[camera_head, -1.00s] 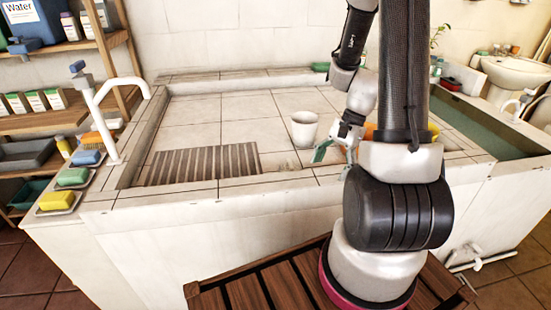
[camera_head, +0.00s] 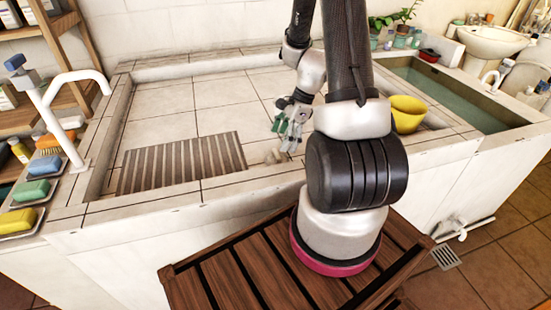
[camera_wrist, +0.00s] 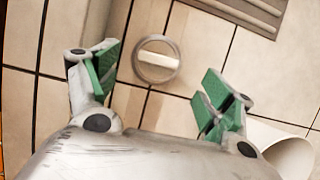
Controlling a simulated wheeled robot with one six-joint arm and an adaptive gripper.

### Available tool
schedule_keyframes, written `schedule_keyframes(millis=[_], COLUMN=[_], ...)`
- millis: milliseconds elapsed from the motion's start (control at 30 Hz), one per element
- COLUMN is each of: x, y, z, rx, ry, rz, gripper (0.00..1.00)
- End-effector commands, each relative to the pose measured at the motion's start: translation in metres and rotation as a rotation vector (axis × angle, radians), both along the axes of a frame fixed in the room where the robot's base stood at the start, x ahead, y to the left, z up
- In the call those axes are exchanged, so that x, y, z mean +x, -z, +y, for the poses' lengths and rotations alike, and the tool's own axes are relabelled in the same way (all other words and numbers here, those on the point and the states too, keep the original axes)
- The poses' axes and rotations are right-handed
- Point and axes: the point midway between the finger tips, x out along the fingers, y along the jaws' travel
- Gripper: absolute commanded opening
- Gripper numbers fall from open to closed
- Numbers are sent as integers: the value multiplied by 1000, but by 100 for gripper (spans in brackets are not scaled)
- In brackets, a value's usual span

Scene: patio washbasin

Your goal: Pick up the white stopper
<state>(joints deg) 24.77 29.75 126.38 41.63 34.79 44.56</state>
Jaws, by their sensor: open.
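The white stopper (camera_wrist: 157,61) lies on the tiles in the wrist view, a round grey-rimmed disc with a white bar across it. It shows between and just beyond the green-padded fingertips of my gripper (camera_wrist: 158,82), with no finger touching it. My gripper is open and empty. In the head view my gripper (camera_head: 285,128) is over the tiled basin. A small pale piece (camera_head: 275,156) below it there seems to be the stopper, but it is too small to be sure.
A ribbed grate (camera_head: 180,162) lies left in the basin; its edge shows in the wrist view (camera_wrist: 245,10). A white cup (camera_wrist: 280,150) is close by the right finger. A yellow bowl (camera_head: 407,114) stands right of my arm.

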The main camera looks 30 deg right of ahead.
Motion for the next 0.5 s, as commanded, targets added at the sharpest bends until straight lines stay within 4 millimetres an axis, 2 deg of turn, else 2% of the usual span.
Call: schedule_keyframes(millis=[300,500], x=[2,4], y=[45,59], z=[14,20], rx=[1,-1], ry=[-1,-1], rz=[4,1], gripper=[82,82])
